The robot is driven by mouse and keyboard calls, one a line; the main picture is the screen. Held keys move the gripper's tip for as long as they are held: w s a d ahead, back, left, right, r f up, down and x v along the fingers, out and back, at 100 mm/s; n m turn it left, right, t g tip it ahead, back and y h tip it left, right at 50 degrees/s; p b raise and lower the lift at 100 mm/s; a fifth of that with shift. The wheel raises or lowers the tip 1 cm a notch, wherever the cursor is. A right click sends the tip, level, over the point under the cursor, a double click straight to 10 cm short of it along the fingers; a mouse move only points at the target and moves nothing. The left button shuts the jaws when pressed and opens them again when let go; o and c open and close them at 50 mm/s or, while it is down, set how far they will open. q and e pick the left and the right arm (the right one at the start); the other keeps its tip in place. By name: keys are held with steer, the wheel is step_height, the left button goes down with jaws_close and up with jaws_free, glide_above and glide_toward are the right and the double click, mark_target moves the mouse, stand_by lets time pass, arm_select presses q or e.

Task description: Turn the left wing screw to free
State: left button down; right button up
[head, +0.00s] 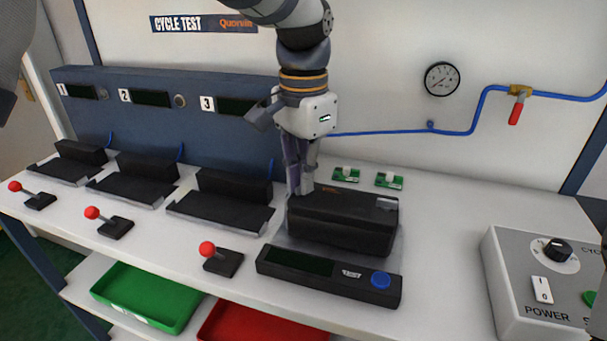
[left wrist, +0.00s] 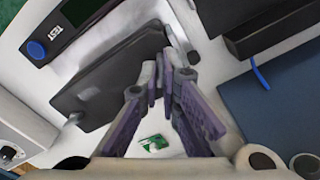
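The black box-shaped positioner (head: 345,222) sits on the white bench, behind the black test panel (head: 330,275) with its blue button. It also shows in the left wrist view (left wrist: 105,85). My left gripper (head: 301,189) points down at the left end of the positioner. In the left wrist view, its fingertips (left wrist: 166,78) are close together at that end. The left wing screw is not clearly visible; the fingertips cover that spot, so I cannot tell whether they grip it. A small grey part (head: 387,203) shows at the positioner's right end. My right gripper is not in view.
Small green boards (head: 389,181) lie behind the positioner. Black stations and red-knobbed levers (head: 207,248) stand to the left. A grey power box (head: 540,275) stands at the right. Green (head: 147,296) and red trays are below. The bench right of the positioner is clear.

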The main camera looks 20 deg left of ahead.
arm_select(q)
steer(key=n, duration=0.6)
steer(key=shift+n, duration=0.3)
stand_by(0.5)
steer(key=c, duration=1.8)
jaws_free()
step_height(320, 180, up, 12)
